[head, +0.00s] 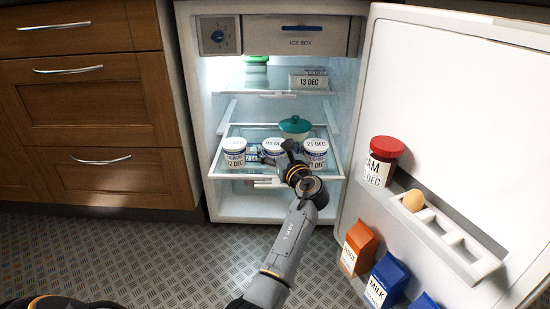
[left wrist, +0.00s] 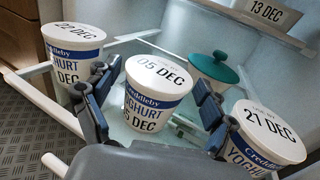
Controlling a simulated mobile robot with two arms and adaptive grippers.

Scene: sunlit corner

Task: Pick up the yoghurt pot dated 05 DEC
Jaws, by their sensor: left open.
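The yoghurt pot dated 05 DEC (head: 271,147) is the middle one of three white pots on the pulled-out glass shelf (head: 238,172). In the left wrist view this pot (left wrist: 148,106) stands upright, its date on lid and side. My left gripper (head: 279,154) is open at the shelf front, partly covering that pot in the head view. In the left wrist view its dark fingers (left wrist: 152,103) show on either side of the pot, with gaps; I cannot tell how deep they reach. My right gripper is not in view.
The 22 DEC pot (head: 234,152) stands left and the 21 DEC pot (head: 315,155) right, close to the fingers. A teal-lidded bowl (head: 295,127) is behind. A 13 DEC box (head: 308,80) sits above. The open fridge door (head: 455,110) bounds the right side.

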